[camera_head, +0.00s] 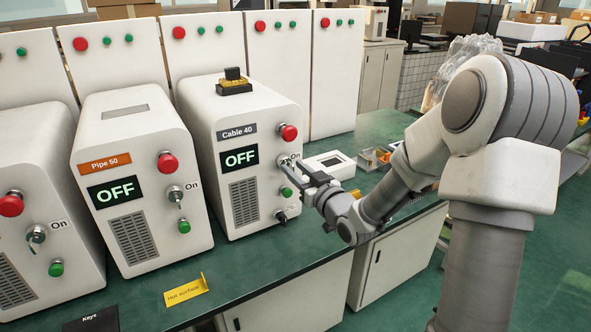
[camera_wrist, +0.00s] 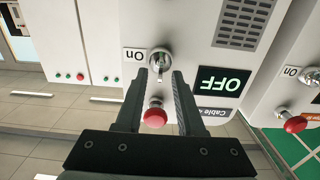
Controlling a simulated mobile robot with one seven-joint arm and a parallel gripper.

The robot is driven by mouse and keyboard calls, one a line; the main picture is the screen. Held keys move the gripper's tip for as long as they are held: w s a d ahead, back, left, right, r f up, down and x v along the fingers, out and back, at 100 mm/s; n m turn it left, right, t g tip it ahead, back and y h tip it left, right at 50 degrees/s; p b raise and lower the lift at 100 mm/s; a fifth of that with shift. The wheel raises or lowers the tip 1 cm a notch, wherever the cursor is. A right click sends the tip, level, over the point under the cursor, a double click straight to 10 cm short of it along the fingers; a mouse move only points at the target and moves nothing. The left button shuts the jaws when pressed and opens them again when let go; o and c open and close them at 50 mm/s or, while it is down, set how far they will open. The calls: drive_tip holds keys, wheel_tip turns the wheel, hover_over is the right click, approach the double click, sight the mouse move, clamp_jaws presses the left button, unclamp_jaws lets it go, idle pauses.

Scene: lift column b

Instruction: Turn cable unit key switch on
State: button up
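The cable unit (camera_head: 262,110) is a white box with a "Cable 40" label and a display (camera_head: 239,158) reading OFF. In the wrist view, which shows the unit upside down, its display (camera_wrist: 223,82) also reads OFF. Its silver key switch (camera_wrist: 160,58) is beside the "On" mark (camera_wrist: 134,55). My gripper (camera_head: 286,166) is at the unit's front panel and partly hides the switch in the head view. In the wrist view, my gripper (camera_wrist: 160,76) has its two fingers apart, one on each side of the key switch. Whether they touch the key is unclear.
The unit's red button (camera_head: 288,132) is above the switch and its green button (camera_head: 286,193) below. The "Pipe 50" unit (camera_head: 140,160) stands to the left, also reading OFF. A yellow "Hot surface" sign (camera_head: 186,291) is on the green bench. A small white device (camera_head: 328,165) is at right.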

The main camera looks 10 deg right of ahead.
clamp_jaws()
drive_tip(key=shift+m, duration=0.3)
drive_tip(key=m+p, duration=0.2)
drive_tip(key=m, duration=0.3)
drive_tip(key=shift+w+d, duration=0.1)
drive_tip(key=shift+d, duration=0.05)
drive_tip(key=m+p, duration=0.3)
drive_tip(key=m, duration=0.3)
drive_tip(key=shift+d+f, duration=0.1)
drive_tip(key=shift+m, duration=0.3)
idle(0.4)
unclamp_jaws()
